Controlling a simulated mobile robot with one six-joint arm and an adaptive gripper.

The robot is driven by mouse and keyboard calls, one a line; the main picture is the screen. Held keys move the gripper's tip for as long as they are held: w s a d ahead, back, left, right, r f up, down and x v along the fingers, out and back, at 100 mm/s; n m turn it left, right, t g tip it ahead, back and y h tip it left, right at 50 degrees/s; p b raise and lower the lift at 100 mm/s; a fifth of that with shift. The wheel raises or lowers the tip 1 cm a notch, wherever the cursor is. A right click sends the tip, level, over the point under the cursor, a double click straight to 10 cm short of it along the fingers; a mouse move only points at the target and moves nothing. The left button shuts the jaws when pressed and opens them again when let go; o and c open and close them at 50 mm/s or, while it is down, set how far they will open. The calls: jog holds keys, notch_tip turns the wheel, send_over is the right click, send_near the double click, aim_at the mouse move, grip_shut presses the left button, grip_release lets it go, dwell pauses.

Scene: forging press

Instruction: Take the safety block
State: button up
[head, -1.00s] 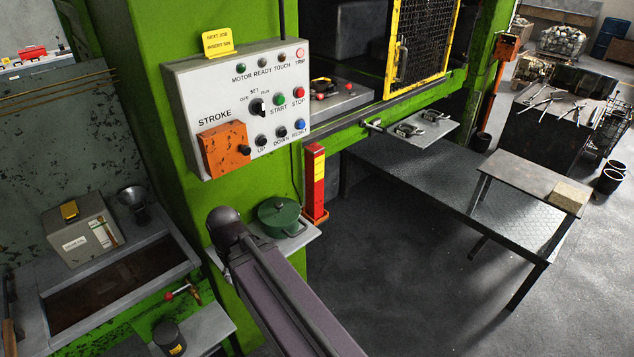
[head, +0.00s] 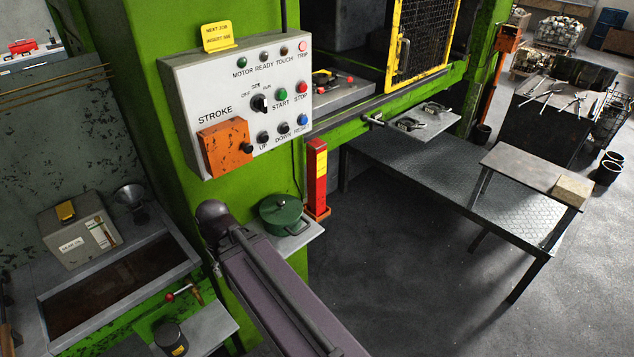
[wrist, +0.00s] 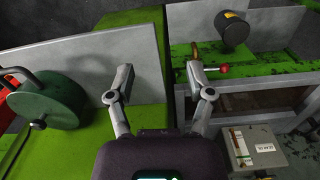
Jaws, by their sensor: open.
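The safety block appears to be the upright red post with a yellow label (head: 317,178) in the head view. It stands on a small red-orange foot against the green press column, right of the green lidded pot (head: 284,215). My gripper (wrist: 160,78) shows in the wrist view, with its two fingers spread and nothing between them. The green pot (wrist: 48,108) lies left of the fingers there. A red part (wrist: 14,84) shows at the left edge, and I cannot tell whether it is the block. In the head view my arm hides the gripper.
A control panel (head: 247,100) juts out above the pot and block. The pot stands on a small shelf (head: 310,234). An oil-dark trough (head: 120,290) is at the left. A dark steel table (head: 440,190) stands right of the block, with open floor in front.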

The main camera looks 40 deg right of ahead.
jog(key=shift+o, duration=0.9)
jog(key=shift+d, duration=0.1)
jog(key=w+d+n+t+y+b, duration=0.1)
jog(key=w+d+t+y+b, duration=0.2)
jog(key=d, duration=0.7)
jog(key=w+d+n+t+y, duration=0.1)
jog(key=w+d+t, duration=0.2)
jog(key=w+d, duration=0.45)
jog(key=s+d+r+t+h+b, duration=0.1)
jog(key=s+d+r+t, duration=0.1)
jog(key=d, duration=1.1)
jog(key=s+d+r+m+t+h+b, duration=0.1)
jog(key=d+t, duration=0.4)
jog(key=d, duration=0.8)
notch_tip(320, 180, up, 3)
jog(key=s+b, duration=0.1)
jog(key=s, duration=0.1)
jog(key=shift+s+d+f+t+h, duration=0.2)
jog(key=shift+s+d+t+h, duration=0.1)
jog(key=shift+s+d+h, duration=0.1)
jog(key=shift+w+a, duration=0.1)
jog(key=shift+w, duration=0.05)
